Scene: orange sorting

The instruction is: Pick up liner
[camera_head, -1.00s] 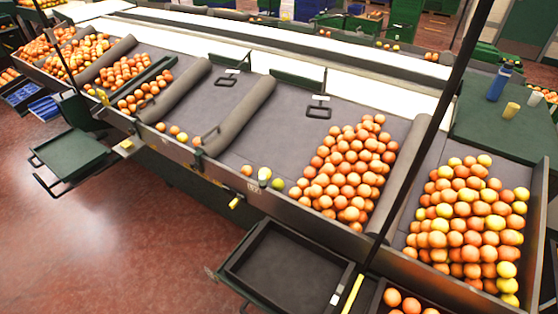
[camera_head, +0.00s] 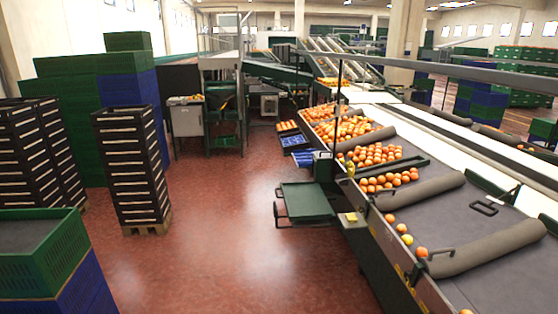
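Neither of my grippers is in view. No liner can be made out for certain. A green crate (camera_head: 48,262) sits on a blue crate (camera_head: 92,292) at the lower left. Flat dark grey material (camera_head: 30,233) shows inside the green crate; I cannot tell whether it is a liner.
Tall stacks of black crates (camera_head: 130,165) on pallets stand at the left, with green and blue stacks behind. The sorting table (camera_head: 440,225) with oranges (camera_head: 375,155) runs along the right. A green side shelf (camera_head: 305,200) juts from it. The red floor (camera_head: 215,230) between is clear.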

